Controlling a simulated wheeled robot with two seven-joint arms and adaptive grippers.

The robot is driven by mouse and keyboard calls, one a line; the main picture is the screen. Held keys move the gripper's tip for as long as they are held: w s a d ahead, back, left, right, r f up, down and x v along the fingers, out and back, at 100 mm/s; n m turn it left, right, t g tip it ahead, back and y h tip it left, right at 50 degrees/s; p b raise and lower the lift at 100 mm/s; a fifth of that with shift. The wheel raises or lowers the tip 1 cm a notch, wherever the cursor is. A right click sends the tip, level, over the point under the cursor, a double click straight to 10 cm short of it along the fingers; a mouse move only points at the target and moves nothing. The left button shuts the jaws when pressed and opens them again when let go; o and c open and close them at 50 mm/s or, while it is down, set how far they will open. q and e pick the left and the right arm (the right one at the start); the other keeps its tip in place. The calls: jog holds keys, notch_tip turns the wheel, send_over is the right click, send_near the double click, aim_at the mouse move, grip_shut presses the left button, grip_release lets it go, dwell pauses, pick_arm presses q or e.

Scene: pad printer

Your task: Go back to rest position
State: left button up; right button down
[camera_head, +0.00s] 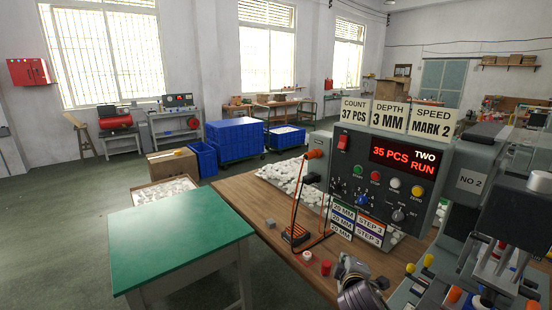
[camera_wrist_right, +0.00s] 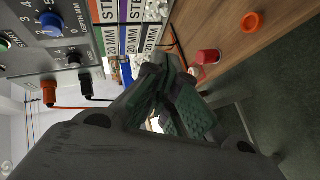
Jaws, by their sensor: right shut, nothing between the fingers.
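My right gripper (camera_head: 350,268) shows at the bottom of the head view, over the front part of the wooden bench (camera_head: 240,195), below the printer's control box (camera_head: 383,170). In the right wrist view its fingers (camera_wrist_right: 165,85) are closed together with nothing between them. The box's blue knob (camera_wrist_right: 52,25) and step labels (camera_wrist_right: 130,35) show past the fingers there, apart from them. The box display reads 35 PCS, TWO, RUN. The signs above it read 37 PCS, 3 MM and MARK 2. My left gripper is in neither view.
A red cap (camera_head: 326,267) and a white and red piece (camera_head: 306,257) stand on the bench near my right gripper. Orange and black leads hang from the box. White parts (camera_head: 290,180) lie behind it. A green-topped table (camera_head: 180,240) at left is bare. Printer machinery (camera_head: 510,235) fills the right.

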jog(key=s+f+m+g+y, duration=0.2)
jog(key=s+f+m+g, duration=0.45)
jog(key=s, duration=0.75)
jog(key=s+f+m+g+y, duration=0.1)
jog(key=s+f+m+g, duration=0.25)
jog(key=s+f, duration=0.75)
jog(key=s+d+f, duration=0.1)
jog(key=s+f, duration=0.2)
jog(key=f, duration=1.2)
jog(key=s+f, duration=0.2)
jog(key=f, duration=1.4)
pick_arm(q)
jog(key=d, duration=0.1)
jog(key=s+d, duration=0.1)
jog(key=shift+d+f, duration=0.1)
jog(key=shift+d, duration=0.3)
pick_arm(e)
jog(key=s+d+f+g, duration=0.1)
jog(key=s+d+f, duration=0.1)
jog(key=s+f, duration=0.8)
jog(key=s+d+f, duration=0.3)
jog(key=s+f, duration=0.7)
jog(key=s, duration=0.2)
jog(key=shift+f+g, duration=0.15)
jog(key=shift+g, duration=0.25)
jog(key=shift+s+d, duration=0.15)
